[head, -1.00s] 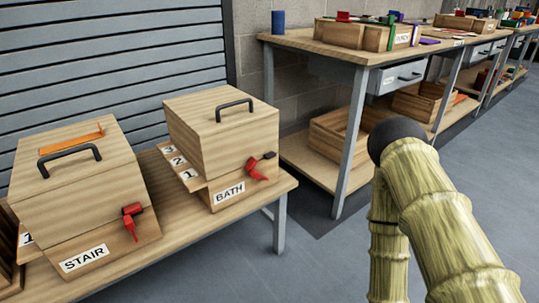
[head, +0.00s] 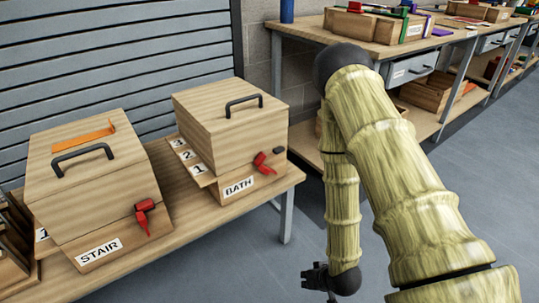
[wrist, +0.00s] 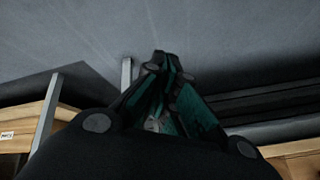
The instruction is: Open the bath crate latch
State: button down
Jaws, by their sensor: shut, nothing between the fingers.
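The bath crate (head: 229,129) is a closed wooden box with a dark lid handle and a white BATH label. It stands on the right part of the low wooden bench. Its red latch (head: 263,163) is on the front face, with a dark knob (head: 278,149) up and right of it. My gripper (head: 316,276) is low at the bottom centre of the head view, over the floor, right of the bench and apart from the crate. In the wrist view my gripper (wrist: 160,58) is shut and empty, with floor beyond it.
The stair crate (head: 90,190) with its own red latch stands left on the bench (head: 200,251), an orange piece on its lid. White tabs numbered 1 to 3 show left of the bath crate. A workbench (head: 312,48) stands behind. Floor (head: 470,170) is open at right.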

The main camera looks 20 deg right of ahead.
jog(key=w+d+r+t+y+p, duration=0.25)
jog(key=w+r, duration=0.45)
jog(key=r, duration=0.4)
jog(key=w+d+r+m+t+y+p, duration=0.1)
jog(key=w+r+t+y+p, duration=0.15)
jog(key=w+r, duration=0.6)
jog(key=w+d+r+t+y+p, duration=0.1)
jog(key=w+d+r+t, duration=0.2)
jog(key=r, duration=1)
jog(key=w+a+f+b, duration=0.2)
jog(key=w+a+f, duration=0.3)
jog(key=w+a, duration=0.3)
jog(key=shift+w+a, duration=0.3)
jog(key=shift+a, duration=0.05)
jog(key=shift+s+a+f, duration=0.25)
jog(key=shift+a+f, duration=0.2)
jog(key=shift+a, duration=0.25)
